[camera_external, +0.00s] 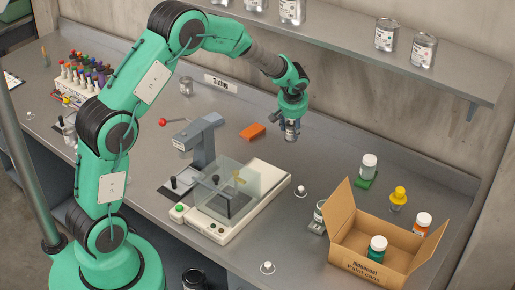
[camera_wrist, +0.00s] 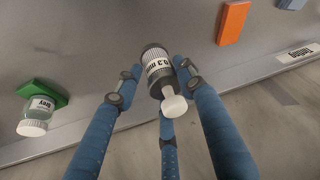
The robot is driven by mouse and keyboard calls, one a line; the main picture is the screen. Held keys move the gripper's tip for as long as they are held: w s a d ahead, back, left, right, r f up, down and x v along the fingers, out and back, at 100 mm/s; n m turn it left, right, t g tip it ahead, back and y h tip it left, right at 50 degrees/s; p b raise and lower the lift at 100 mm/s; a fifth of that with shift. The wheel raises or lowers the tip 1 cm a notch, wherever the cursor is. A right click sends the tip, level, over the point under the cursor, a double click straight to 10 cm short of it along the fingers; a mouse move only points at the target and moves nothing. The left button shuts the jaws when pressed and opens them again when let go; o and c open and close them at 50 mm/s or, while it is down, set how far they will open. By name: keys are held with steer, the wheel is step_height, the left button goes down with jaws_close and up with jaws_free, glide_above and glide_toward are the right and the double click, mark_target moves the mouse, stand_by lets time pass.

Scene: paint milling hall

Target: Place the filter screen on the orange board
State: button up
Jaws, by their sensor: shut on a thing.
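My gripper (camera_external: 291,128) has its blue fingers (camera_wrist: 155,80) closed around a dark grey cylinder with a white stem and a white label that seems to start "0.3 m". I take this cylinder to be the filter screen (camera_wrist: 158,72); in the external view it shows small and grey below my gripper (camera_external: 291,135). The orange board (camera_external: 253,131) lies flat and bare on the bench, left of my gripper. It also shows at the upper right of the wrist view (camera_wrist: 232,22). The two are apart.
A grey press-like stand (camera_external: 203,140) and a pale machine with a clear cover (camera_external: 245,205) stand nearby. A white-capped bottle (camera_external: 369,165) stands on a green board (camera_external: 366,183). An open carton (camera_external: 370,240) is at the right. A shelf (camera_external: 400,65) runs above the bench's back.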

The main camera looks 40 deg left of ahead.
steer(key=s+a+f+n, duration=0.1)
steer(key=s+a, duration=0.4)
steer(key=a, duration=0.4)
steer(key=s+a+f+n+p, duration=0.1)
steer(key=s+a, duration=0.5)
steer(key=a, duration=0.3)
steer(key=shift+a+g+y, duration=0.15)
steer(key=shift+g+y, duration=0.15)
steer(key=shift+y, duration=0.1)
steer(key=shift+w+f, duration=0.1)
glide_above(254, 131)
steer(key=shift+x, duration=0.75)
steer(key=shift+f, duration=0.1)
steer(key=shift+f+b, duration=0.5)
steer(key=shift+f, duration=1.2)
steer(key=shift+f, duration=0.15)
